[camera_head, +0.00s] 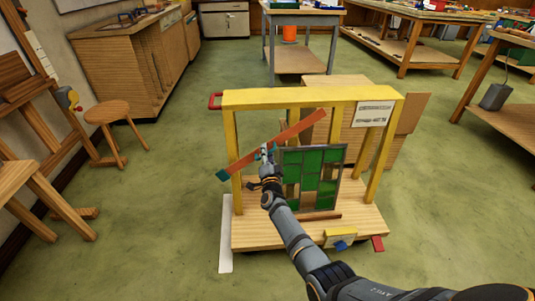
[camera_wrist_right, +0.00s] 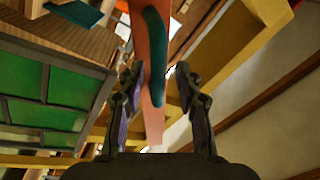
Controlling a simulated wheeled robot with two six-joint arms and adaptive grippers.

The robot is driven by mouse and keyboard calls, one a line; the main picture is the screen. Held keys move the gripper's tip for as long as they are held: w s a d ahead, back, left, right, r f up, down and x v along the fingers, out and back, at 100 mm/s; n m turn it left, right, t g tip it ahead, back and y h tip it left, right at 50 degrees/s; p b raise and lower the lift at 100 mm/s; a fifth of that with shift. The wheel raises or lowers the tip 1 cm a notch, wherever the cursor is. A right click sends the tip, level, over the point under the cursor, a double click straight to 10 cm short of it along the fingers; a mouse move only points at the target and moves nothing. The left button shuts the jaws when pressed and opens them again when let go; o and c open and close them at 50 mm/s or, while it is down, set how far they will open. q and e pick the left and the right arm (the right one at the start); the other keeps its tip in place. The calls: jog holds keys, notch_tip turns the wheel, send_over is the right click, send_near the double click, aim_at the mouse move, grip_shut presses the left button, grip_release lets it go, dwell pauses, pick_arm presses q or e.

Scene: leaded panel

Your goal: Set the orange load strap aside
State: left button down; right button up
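The orange load strap (camera_head: 300,127) runs as a stiff diagonal bar across the yellow frame, in front of the leaded panel's upper left. It has a teal end at lower left. My right gripper (camera_head: 266,153) is at the strap's middle, left of the green leaded panel (camera_head: 325,163). In the wrist view the fingers of my right gripper (camera_wrist_right: 166,98) are apart, with the strap (camera_wrist_right: 152,60) and a teal piece (camera_wrist_right: 157,60) showing between them. I cannot tell whether either finger touches the strap. The panel (camera_wrist_right: 45,85) is at left there. My left gripper is out of view.
The panel stands on a wooden cart (camera_head: 265,236) with a yellow frame (camera_head: 310,96). A yellow block (camera_head: 340,233) and a red piece (camera_head: 377,244) are at its front edge. A stool (camera_head: 107,113) stands at left. Green floor around the cart is mostly clear.

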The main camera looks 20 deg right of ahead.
jog(key=v, duration=1.2)
